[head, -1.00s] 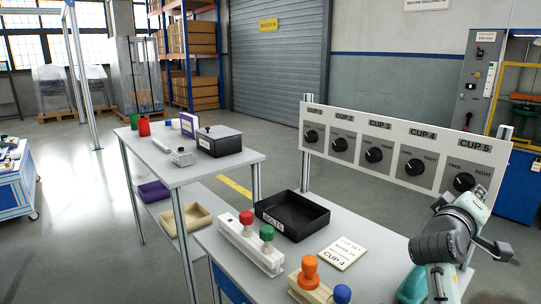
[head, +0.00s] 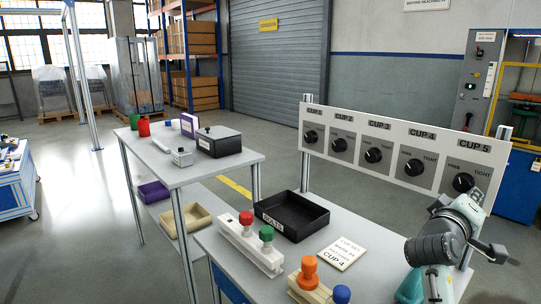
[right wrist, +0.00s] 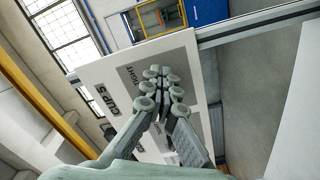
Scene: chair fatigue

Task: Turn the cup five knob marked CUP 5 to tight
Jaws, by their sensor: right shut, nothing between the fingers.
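The CUP 5 knob (head: 463,182) is a round black dial on a grey plate at the right end of the white panel (head: 400,128), with FREE printed at its left and TIGHT at its right. Its pointer direction is too small to tell. My right gripper (head: 477,194) is just beside the knob's lower right in the head view; I cannot tell whether it touches. In the right wrist view its fingers (right wrist: 163,86) are shut together and empty in front of the CUP 5 plate (right wrist: 128,76); they hide the knob there. My left gripper is not in view.
Similar knobs for CUP 1 to CUP 4 line the panel to the left, with the CUP 4 knob (head: 414,167) nearest. Below are a black BOLTS tray (head: 292,235), a CUP SET card (head: 342,253) and wooden blocks with coloured knobs (head: 262,258).

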